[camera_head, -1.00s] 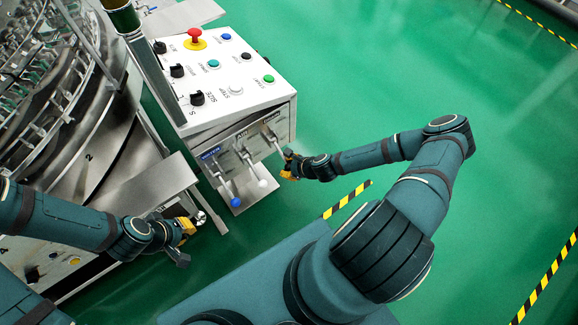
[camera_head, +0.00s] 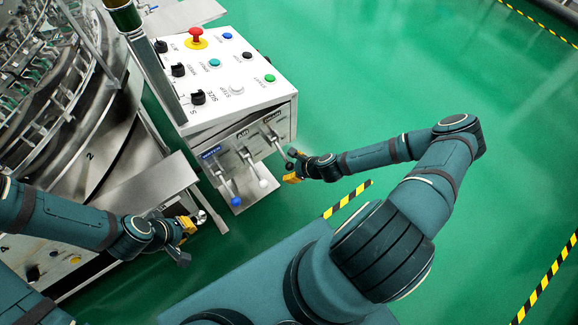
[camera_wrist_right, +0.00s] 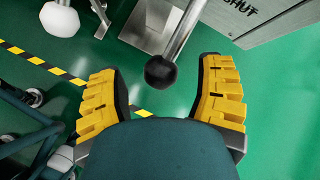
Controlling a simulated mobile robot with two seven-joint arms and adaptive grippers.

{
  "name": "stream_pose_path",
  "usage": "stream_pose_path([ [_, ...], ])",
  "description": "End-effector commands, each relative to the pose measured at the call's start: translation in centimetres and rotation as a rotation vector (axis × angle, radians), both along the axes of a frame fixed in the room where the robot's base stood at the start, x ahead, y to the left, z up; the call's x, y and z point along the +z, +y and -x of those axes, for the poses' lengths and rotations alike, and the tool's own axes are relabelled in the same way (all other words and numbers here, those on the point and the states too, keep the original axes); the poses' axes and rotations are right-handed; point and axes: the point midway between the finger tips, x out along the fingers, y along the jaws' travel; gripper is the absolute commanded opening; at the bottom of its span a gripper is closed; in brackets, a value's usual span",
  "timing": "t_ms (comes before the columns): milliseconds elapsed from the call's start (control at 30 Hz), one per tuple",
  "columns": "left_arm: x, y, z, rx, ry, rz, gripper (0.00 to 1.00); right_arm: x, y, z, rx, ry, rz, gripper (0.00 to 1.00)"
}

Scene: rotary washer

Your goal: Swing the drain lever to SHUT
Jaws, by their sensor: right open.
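The drain lever (camera_head: 274,140) is the rightmost of three metal levers on the front of the control box. It slants down and right to a black knob (camera_head: 289,166). In the right wrist view the black knob (camera_wrist_right: 161,72) sits between the tips of my open right gripper (camera_wrist_right: 166,85), with gaps to both yellow pads. A plate at the top right of that view reads "SHUT" (camera_wrist_right: 238,7). In the head view my right gripper (camera_head: 293,168) is at the knob. My left gripper (camera_head: 188,230) is at lower left, away from the levers; its jaw opening is unclear.
A blue-knobbed lever (camera_head: 231,190) and a white-knobbed lever (camera_head: 257,173) stand left of the drain lever. The box top (camera_head: 222,78) has buttons, dials and a red stop button (camera_head: 195,36). The washer (camera_head: 95,150) is at left. Green floor is clear at right.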

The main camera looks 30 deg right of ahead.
Motion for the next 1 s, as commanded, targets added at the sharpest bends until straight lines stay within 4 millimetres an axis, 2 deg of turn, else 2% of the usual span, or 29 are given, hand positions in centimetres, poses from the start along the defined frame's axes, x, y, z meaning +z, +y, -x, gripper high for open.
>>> stream_pose_path([
  [200,0.0,0.0,0.0,0.000,0.000,0.000,0.00,3.3,-1.3,3.0,-0.001,0.002,0.002,0.67],
  [433,0.0,0.0,0.0,0.000,0.000,0.000,0.00,6.1,-2.3,5.5,0.001,0.000,0.000,0.67],
  [600,0.0,0.0,0.0,0.000,0.000,0.000,0.00,7.1,-2.5,6.3,0.003,0.001,-0.001,0.67],
  [900,0.0,0.0,0.0,0.000,0.000,0.000,0.00,7.3,-2.6,6.5,0.002,0.000,-0.001,0.67],
  [933,0.0,0.0,0.0,0.000,0.000,0.000,0.00,7.3,-2.6,6.5,0.003,0.001,-0.001,0.65],
  [1000,0.1,0.0,0.0,0.000,0.000,0.000,0.00,7.3,-2.5,6.5,0.010,0.003,0.001,0.41],
])
